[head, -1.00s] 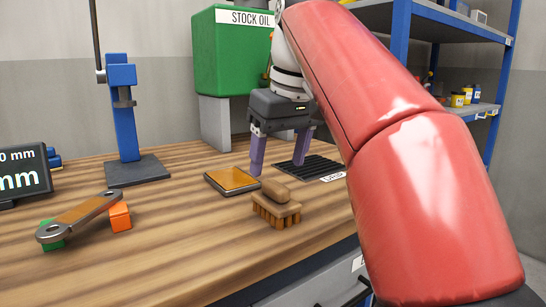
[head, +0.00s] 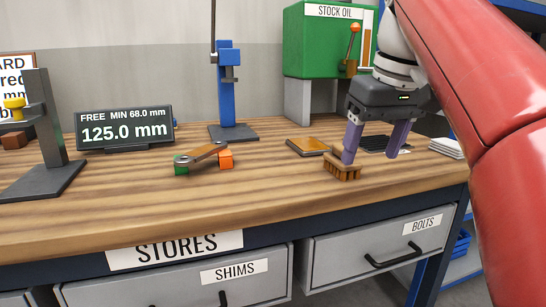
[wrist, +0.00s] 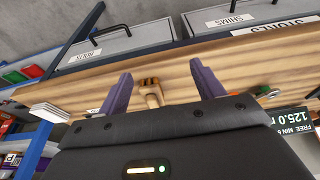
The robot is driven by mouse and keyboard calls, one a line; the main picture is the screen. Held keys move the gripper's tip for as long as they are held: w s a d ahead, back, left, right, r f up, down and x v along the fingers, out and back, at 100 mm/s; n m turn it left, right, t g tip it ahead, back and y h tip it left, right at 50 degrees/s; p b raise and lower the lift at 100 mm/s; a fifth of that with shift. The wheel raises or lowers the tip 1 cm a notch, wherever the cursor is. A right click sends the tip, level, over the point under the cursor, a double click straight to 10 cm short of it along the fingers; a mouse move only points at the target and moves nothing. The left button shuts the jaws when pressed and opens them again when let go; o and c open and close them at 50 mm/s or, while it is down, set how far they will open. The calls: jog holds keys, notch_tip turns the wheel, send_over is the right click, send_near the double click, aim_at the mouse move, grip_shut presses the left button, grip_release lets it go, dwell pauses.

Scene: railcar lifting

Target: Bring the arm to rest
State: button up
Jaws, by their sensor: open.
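My gripper (head: 371,156) is open and hangs fingers down over the right part of the wooden bench (head: 255,195). Its two purple fingers are spread apart with nothing held between them. A brown brush (head: 343,171) lies on the bench by the left finger, which partly overlaps it in the head view. I cannot tell whether they touch. In the wrist view my gripper (wrist: 161,76) shows both fingers apart, with the brush (wrist: 151,92) seen between them, lying on the bench. My red arm fills the right side of the head view.
A tan-topped pad (head: 309,146) lies left of my gripper. A green STOCK OIL tank (head: 321,50) stands behind. A link on coloured blocks (head: 201,156), a blue stand (head: 227,85) and a display reading 125.0 mm (head: 124,129) are further left. Drawers (head: 375,247) are below.

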jog(key=s+f+m+t, duration=0.1)
jog(key=s+f, duration=0.3)
jog(key=f, duration=0.5)
jog(key=s+f+m+t, duration=0.1)
jog(key=s+f, duration=0.4)
jog(key=f, duration=0.5)
jog(key=s+f+m+h, duration=0.1)
jog(key=s+f, duration=0.4)
jog(key=f, duration=0.5)
jog(key=shift+f+m+t, duration=0.15)
jog(key=shift+m+t, duration=0.15)
jog(key=shift+t, duration=0.1)
jog(key=shift+s, duration=0.1)
